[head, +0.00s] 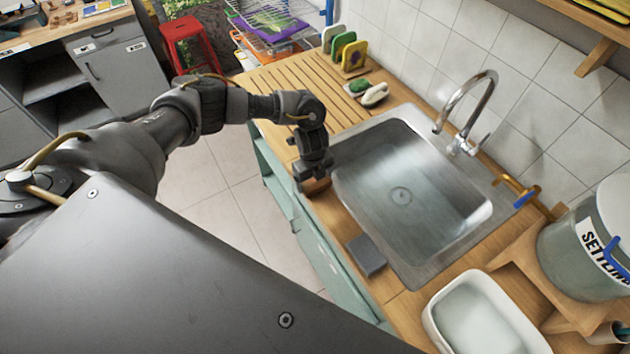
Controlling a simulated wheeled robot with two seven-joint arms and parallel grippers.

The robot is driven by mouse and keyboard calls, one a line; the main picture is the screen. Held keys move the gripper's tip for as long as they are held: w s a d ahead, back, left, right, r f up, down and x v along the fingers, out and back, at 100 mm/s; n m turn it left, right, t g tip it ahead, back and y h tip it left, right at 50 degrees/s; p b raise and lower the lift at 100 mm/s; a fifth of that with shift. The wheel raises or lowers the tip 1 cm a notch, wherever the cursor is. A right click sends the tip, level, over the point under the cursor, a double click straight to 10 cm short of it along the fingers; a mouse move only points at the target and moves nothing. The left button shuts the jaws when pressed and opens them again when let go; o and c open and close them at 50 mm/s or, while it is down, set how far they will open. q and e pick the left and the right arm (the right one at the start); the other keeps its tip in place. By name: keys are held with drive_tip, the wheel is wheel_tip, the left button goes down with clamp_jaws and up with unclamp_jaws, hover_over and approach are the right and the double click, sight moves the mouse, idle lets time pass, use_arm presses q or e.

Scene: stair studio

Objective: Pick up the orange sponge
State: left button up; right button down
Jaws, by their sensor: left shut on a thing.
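My left gripper (312,184) reaches down over the wooden counter at the left edge of the sink. It is shut on the orange sponge (319,187), of which only a small brownish-orange part shows below the fingers. The gripper hides the rest, and I cannot tell whether the sponge touches the counter. My right gripper is not in view.
The steel sink (400,190) is empty, with a tap (470,110) behind it. A grey block (366,255) lies at its front edge. A white basin (480,315) and a bucket (580,260) stand right. Coloured pads (343,50) stand beyond the slatted drainboard (310,90).

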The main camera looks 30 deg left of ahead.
use_arm(q)
drive_tip(key=shift+r, duration=0.1)
drive_tip(key=shift+r+b, duration=0.2)
drive_tip(key=shift+b, duration=0.1)
wheel_tip(320, 180, up, 2)
drive_tip(key=shift+w+b, duration=0.1)
drive_tip(key=shift+b, duration=0.8)
drive_tip(key=s+r, duration=0.1)
drive_tip(key=r, duration=0.1)
drive_tip(key=s+a+r, duration=0.1)
drive_tip(key=s+r, duration=0.2)
drive_tip(key=r, duration=0.1)
drive_tip(key=shift+s+a+r, duration=0.2)
drive_tip(key=shift+s+r, duration=0.1)
drive_tip(key=shift+s, duration=0.1)
drive_tip(key=s+a+r+b, duration=0.1)
drive_tip(key=s+a+r, duration=0.1)
drive_tip(key=s, duration=0.7)
drive_tip(key=shift+a+r, duration=0.15)
drive_tip(key=shift+r, duration=0.75)
